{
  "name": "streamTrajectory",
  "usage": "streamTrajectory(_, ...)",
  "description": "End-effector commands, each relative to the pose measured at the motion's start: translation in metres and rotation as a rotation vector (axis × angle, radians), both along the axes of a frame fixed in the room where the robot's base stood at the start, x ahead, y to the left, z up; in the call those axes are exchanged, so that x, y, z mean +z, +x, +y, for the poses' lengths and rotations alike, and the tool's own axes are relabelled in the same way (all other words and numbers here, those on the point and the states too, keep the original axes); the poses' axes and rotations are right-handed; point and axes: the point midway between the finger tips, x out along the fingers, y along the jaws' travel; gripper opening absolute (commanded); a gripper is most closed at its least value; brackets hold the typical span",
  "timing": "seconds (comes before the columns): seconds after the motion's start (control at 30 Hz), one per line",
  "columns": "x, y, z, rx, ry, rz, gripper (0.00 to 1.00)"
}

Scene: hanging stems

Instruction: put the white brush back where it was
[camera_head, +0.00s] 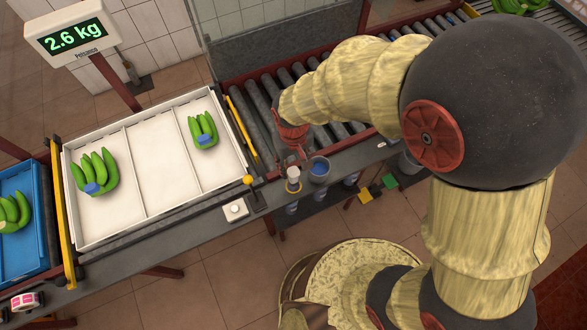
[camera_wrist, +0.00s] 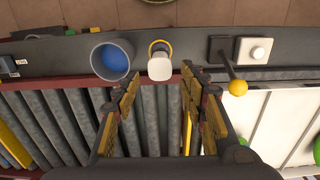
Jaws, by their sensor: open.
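The white brush (camera_head: 293,174) stands at the front ledge beside the conveyor, with a yellow ring around or just behind it; I cannot tell which. In the wrist view the brush (camera_wrist: 160,68) shows its pale end, just beyond my fingertips and roughly centred between them. My gripper (camera_wrist: 160,82) is open and empty, with a finger on either side. In the head view my gripper (camera_head: 294,152) is just behind the brush, partly hidden by my wrist. I see no finger touching the brush.
A grey cup (camera_head: 320,170) with blue inside stands close right of the brush. Left of it are a yellow-knobbed lever (camera_head: 248,181) and a white button box (camera_head: 235,210). A white tray (camera_head: 155,205) with green bananas lies further left. Rollers (camera_head: 262,125) lie behind.

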Motion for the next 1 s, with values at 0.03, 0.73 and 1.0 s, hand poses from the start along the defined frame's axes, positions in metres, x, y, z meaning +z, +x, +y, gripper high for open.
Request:
streamTrajectory(0.03, 0.01, 0.0, 0.0, 0.0, 0.001, -0.002, 0.42)
streamTrajectory(0.73, 0.093, 0.014, -0.038, -0.091, 0.045, -0.073, 0.42)
streamTrajectory(1.0, 0.207, -0.003, -0.142, -0.314, 0.118, -0.263, 0.42)
